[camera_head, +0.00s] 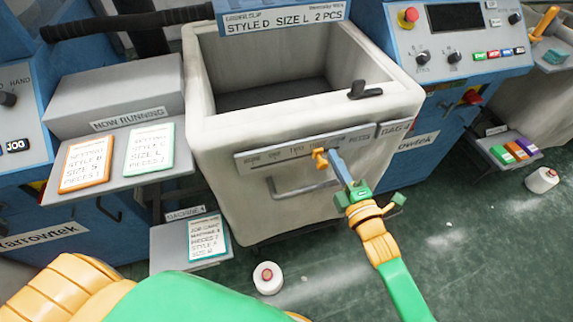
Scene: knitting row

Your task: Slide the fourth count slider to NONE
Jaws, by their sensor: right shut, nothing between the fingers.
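The count slider is an orange-yellow knob (320,158) on a grey label strip (270,156) across the front of a white bin (222,146). The knob sits right of the strip's middle. The small words along the strip are too blurred to read, so I cannot tell which mark it stands at. My right gripper (334,156) is shut, its blue-grey fingertips close beside the knob on its right. I cannot tell whether they touch it. My left gripper is out of view.
A grey handle (300,190) sits below the strip, and a black latch (364,91) is on the bin's rim. An orange card (86,163) and a green card (150,148) lie on the left shelf. A blue machine (455,60) is at right.

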